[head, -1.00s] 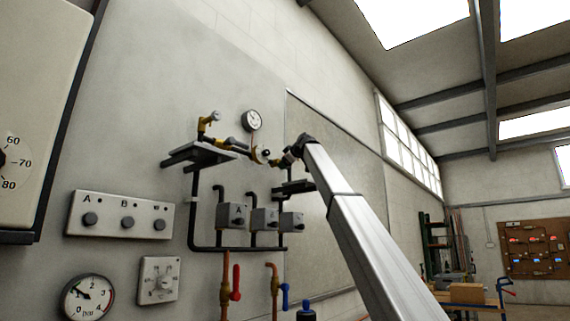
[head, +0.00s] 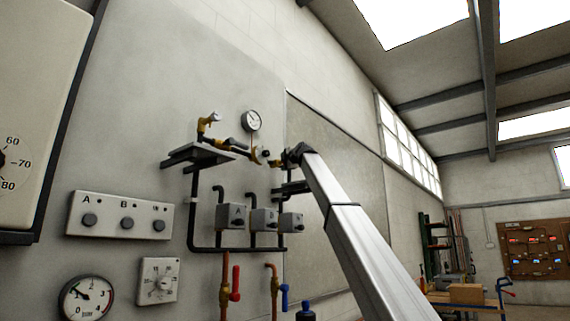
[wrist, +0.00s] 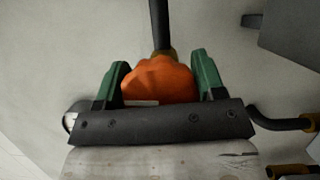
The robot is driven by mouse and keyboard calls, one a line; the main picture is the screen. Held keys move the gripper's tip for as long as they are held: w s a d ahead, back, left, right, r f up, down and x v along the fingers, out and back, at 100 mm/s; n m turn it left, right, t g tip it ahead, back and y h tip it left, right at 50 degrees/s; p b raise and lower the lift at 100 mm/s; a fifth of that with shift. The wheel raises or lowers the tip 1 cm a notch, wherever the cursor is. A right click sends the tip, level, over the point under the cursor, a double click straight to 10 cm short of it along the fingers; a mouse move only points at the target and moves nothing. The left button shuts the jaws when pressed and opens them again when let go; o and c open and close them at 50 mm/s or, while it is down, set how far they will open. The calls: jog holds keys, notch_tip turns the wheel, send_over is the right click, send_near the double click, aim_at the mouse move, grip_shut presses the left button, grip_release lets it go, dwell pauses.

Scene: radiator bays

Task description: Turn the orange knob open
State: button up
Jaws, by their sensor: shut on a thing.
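The orange knob (wrist: 158,82) is a rounded, lobed cap in the middle of the wrist view. My gripper (wrist: 160,62) has one green finger on each side of it and is shut on it. A dark pipe with a brass collar (wrist: 163,54) runs away just behind the knob. In the head view my gripper (head: 290,157) is at the right end of the brass pipework on the wall. The orange knob cannot be made out there, as my wrist covers that spot.
A round gauge (head: 251,121) and brass fittings (head: 207,124) sit left of my gripper, above a dark shelf (head: 205,154). Grey boxes (head: 231,216) and dark pipes are below. Red (head: 236,283) and blue (head: 285,297) levers hang lower.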

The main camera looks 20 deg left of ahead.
jog(key=shift+f+n, duration=0.1)
jog(key=shift+n, duration=0.5)
jog(key=o, duration=0.9)
jog(key=shift+o, duration=0.2)
jog(key=v, duration=1.1)
jog(key=shift+f, duration=0.25)
